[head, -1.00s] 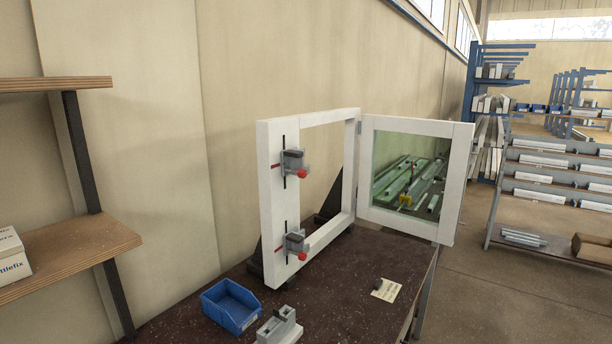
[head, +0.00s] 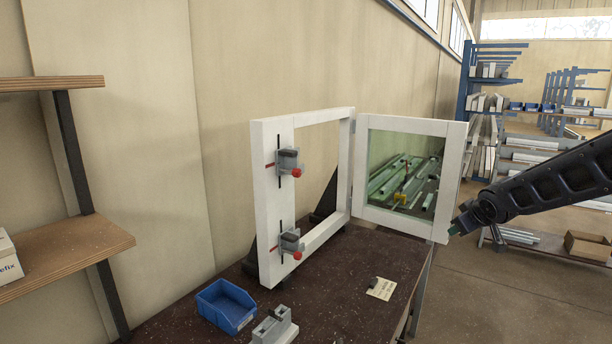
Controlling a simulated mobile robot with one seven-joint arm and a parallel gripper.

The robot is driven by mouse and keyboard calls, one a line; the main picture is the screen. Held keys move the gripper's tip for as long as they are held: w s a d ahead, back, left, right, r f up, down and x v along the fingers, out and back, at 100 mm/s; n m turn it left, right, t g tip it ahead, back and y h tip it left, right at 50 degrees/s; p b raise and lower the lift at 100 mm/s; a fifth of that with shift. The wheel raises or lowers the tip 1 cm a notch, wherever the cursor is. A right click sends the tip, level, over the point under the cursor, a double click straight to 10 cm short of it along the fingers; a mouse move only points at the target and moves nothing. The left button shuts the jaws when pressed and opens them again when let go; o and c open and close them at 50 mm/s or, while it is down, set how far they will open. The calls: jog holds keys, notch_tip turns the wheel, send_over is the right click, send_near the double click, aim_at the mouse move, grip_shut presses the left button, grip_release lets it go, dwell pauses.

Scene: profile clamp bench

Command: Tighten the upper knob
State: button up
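The upper knob (head: 297,172) is small and red, on a grey clamp (head: 288,158) on the left post of the white frame (head: 262,200). A black vertical slot and a short red mark show beside that clamp. A matching lower knob (head: 298,255) sits on a second grey clamp (head: 289,240) below. My dark arm reaches in from the right. Its small end (head: 460,225) is by the lower right corner of the glazed sash, well right of the upper knob and apart from it. The finger opening cannot be made out there.
The glazed sash (head: 458,150) stands swung open to the right of the frame. On the dark bench (head: 345,310) are a blue bin (head: 226,306), a grey block (head: 276,325) and a paper note (head: 381,289) with a small dark item. A wooden shelf (head: 60,258) stands left.

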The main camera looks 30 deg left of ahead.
jog(key=s+a+n+g+y, duration=0.1)
jog(key=a+n+y, duration=0.15)
jog(key=a, duration=0.65)
jog(key=n+g+y, duration=0.6)
jog(key=g+y, duration=0.1)
jog(key=y, duration=0.4)
send_near(300, 173)
jog(key=shift+a, duration=4.35)
jog(key=c, duration=1)
